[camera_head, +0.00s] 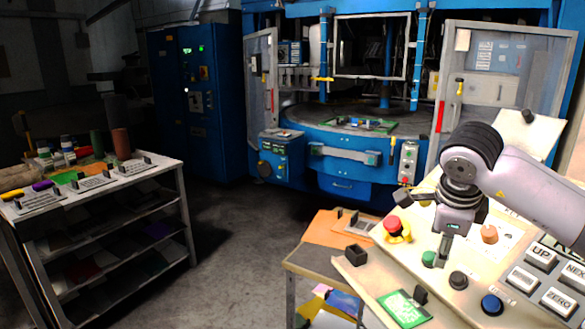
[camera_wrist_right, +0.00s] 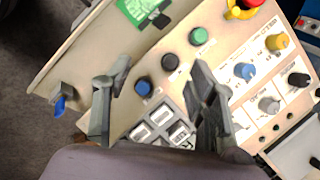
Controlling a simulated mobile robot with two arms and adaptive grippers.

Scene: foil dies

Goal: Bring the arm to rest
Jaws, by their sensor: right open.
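My right arm (camera_head: 520,185) comes in from the right over a beige control panel (camera_head: 365,275). Its gripper (camera_head: 444,250) points down above the panel, near a green button (camera_head: 428,258) and a black button (camera_head: 458,280). In the right wrist view the gripper (camera_wrist_right: 160,70) is open, its two fingers apart with nothing held between them. The blue button (camera_wrist_right: 143,88), black button and green button (camera_wrist_right: 198,36) show between and beyond the fingers. Whether the fingertips touch the panel cannot be told. My left gripper is not in view.
The panel carries a red emergency stop (camera_head: 393,224), a blue button (camera_head: 491,304), a green card (camera_head: 404,310) and white keys (camera_head: 541,256). A blue machine (camera_head: 345,185) stands behind. A shelf (camera_head: 165,178) with tools stands left. The floor (camera_head: 235,235) between is clear.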

